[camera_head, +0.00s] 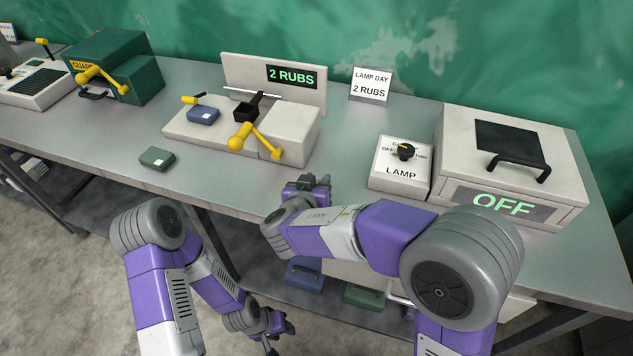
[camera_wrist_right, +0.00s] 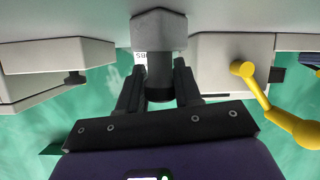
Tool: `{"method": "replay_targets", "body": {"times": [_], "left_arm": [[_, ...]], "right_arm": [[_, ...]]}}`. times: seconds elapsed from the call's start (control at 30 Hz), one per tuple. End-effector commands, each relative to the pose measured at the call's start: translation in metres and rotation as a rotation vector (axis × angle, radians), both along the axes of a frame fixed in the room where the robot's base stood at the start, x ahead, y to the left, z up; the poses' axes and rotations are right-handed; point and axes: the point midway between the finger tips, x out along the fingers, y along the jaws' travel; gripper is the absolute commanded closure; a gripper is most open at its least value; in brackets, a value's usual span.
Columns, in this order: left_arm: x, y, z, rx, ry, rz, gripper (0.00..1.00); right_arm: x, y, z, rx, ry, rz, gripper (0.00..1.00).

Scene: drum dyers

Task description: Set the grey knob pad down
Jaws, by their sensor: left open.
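In the head view my right gripper (camera_head: 306,186) is at the table's front edge, below the yellow-handled machine; the pad is hard to make out there. I cannot tell whether the pad touches the table (camera_head: 345,140). My left gripper (camera_head: 277,328) is open and low, in front of the table, below its top.
The crank machine (camera_head: 292,135) with a blue pad (camera_head: 203,115) stands behind my right gripper. A green pad (camera_head: 157,158) lies to the left. The lamp switch box (camera_head: 400,172) and the lamp unit reading OFF (camera_head: 560,180) stand right. Bare table lies between these.

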Motion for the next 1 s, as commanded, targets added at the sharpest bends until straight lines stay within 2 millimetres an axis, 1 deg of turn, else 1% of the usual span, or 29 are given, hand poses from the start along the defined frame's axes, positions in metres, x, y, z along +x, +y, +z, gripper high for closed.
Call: {"method": "replay_targets", "body": {"times": [0.03,0.13,0.43,0.57,0.67,0.9,1.0], "left_arm": [[0.0,0.0,0.001,0.0,0.0,0.0,0.57],[0.0,0.0,0.001,0.0,0.0,0.0,0.57],[0.0,0.0,0.002,0.0,0.0,0.0,0.57],[0.0,0.0,0.009,0.0,0.0,0.0,0.57],[0.0,0.0,0.009,0.0,0.0,0.0,0.57],[0.0,0.0,0.014,0.0,0.0,0.0,0.57],[0.0,0.0,0.016,0.0,0.0,0.0,0.57]], "right_arm": [[0.0,0.0,0.001,0.0,0.0,0.0,0.58],[0.0,0.0,0.001,0.0,0.0,0.0,0.43],[0.0,0.0,0.001,-0.001,0.0,0.0,0.42],[0.0,0.0,0.005,-0.002,0.001,0.0,0.42],[-0.015,0.006,0.012,0.001,-0.001,0.005,0.42],[-0.063,0.02,0.033,0.002,-0.002,0.005,0.42],[-0.081,0.024,0.041,0.0,-0.002,0.004,0.42]]}}
